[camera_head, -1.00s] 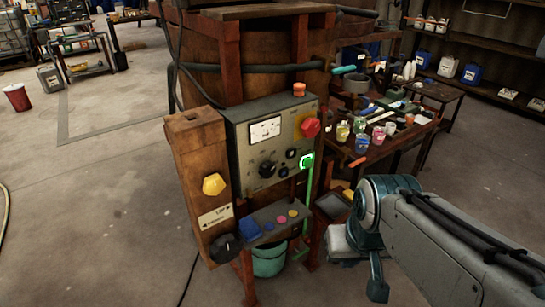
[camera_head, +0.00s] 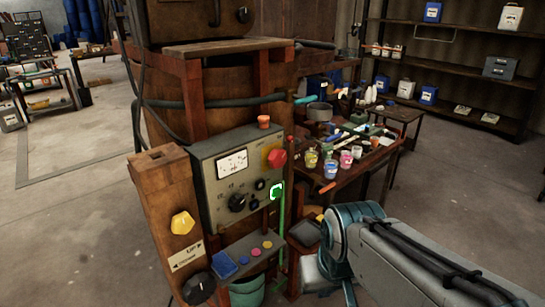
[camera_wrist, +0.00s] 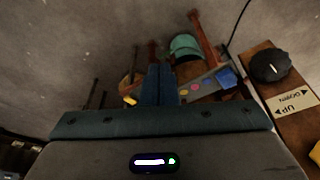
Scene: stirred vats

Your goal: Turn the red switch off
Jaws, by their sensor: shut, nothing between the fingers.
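The red switch (camera_head: 276,158) is a red knob at the upper right of the grey control panel (camera_head: 207,178), mounted on the wooden vat stand. Whether it is on or off I cannot tell. My gripper (camera_wrist: 160,72) shows in the wrist view with its two blue fingers together and nothing between them. It points down toward the floor beside the stand, apart from the switch. In the head view my arm comes in from the lower right, and the fingers cannot be made out. The red switch does not show in the wrist view.
A yellow knob (camera_head: 182,223) and a black dial (camera_head: 198,288) are on the wooden post at left. A bench with several paint cups (camera_head: 328,169) stands at right. A teal bucket (camera_wrist: 186,46) is under the stand.

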